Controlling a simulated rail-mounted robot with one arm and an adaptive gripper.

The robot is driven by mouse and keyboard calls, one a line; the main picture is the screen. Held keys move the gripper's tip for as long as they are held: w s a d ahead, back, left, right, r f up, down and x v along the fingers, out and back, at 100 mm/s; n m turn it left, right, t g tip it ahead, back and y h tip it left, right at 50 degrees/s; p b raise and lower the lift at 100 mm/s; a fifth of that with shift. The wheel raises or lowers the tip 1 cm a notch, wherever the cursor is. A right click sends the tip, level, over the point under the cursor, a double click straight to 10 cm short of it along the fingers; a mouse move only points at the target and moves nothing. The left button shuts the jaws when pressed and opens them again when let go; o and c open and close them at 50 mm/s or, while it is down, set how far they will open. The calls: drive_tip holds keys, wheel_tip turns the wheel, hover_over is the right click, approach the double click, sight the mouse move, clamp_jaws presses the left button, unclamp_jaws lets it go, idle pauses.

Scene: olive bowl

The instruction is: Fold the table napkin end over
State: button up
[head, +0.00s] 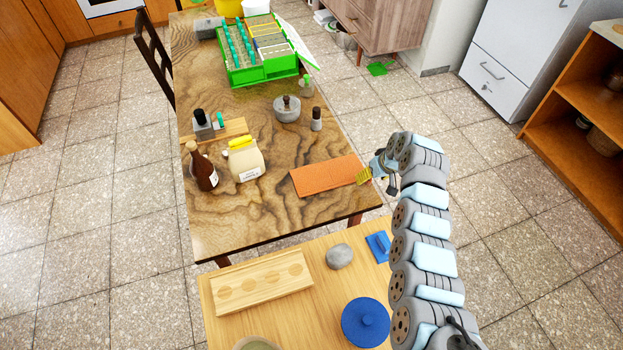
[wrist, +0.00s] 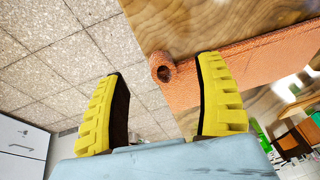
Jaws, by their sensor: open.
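The orange table napkin (head: 322,177) lies on the wood-grained table near its right edge. In the wrist view the napkin (wrist: 245,68) shows a textured weave and a curled edge, with a small open loop at its near end. My gripper (head: 366,176) is at the napkin's right end, beside the table edge. In the wrist view its two yellow fingers (wrist: 161,67) are spread wide, with the napkin's curled end ahead between the tips. I see no grip on the cloth. Whether a fingertip touches it, I cannot tell.
A cream jar (head: 247,161) and brown bottle (head: 202,168) stand left of the napkin. A mortar (head: 287,110) and small dark-capped bottle (head: 316,120) stand behind it. A green crate (head: 263,73) is farther back. A lower wooden table (head: 300,318) is in front.

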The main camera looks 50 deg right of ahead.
drive_tip(key=shift+f+b, duration=0.55)
drive_tip(key=shift+f, duration=0.7)
idle(1.8)
idle(0.6)
drive_tip(key=c, duration=0.5)
drive_tip(key=shift+a, duration=0.15)
drive_tip(key=c, duration=0.4)
drive_tip(key=shift+o, duration=0.6)
drive_tip(key=shift+s+f, duration=0.1)
